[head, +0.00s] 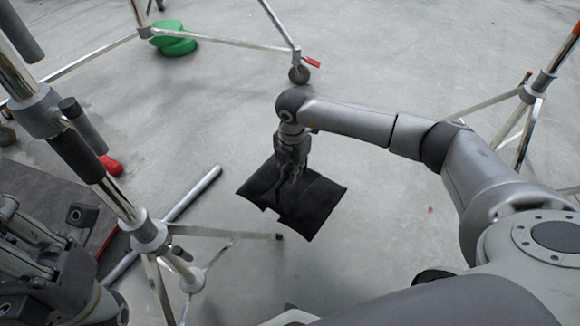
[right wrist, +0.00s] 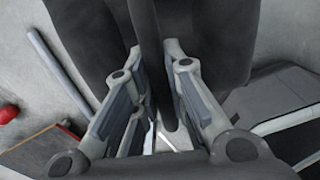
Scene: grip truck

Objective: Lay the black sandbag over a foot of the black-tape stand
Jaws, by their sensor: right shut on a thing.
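The black sandbag (head: 318,205) hangs from my right gripper (head: 290,178), which is shut on it. In the right wrist view the fingers (right wrist: 160,95) close around a dark strap, with a lobe of the bag (right wrist: 85,35) on either side. The black-tape stand (head: 150,236) is at the left, its pole leaning across the picture with a dark band (head: 93,170). One foot (head: 235,235) reaches right and ends just beside the bag's lower edge in the picture. I cannot tell the bag's height above it. My left gripper (head: 30,240) is at the lower left, its fingertips unclear.
A green sandbag (head: 175,40) lies at a foot of another stand at the back. A stand with orange tape (head: 572,32) is at the right. A silver tube (head: 192,193) and a dark mat (head: 35,195) lie at the left. The middle floor is open.

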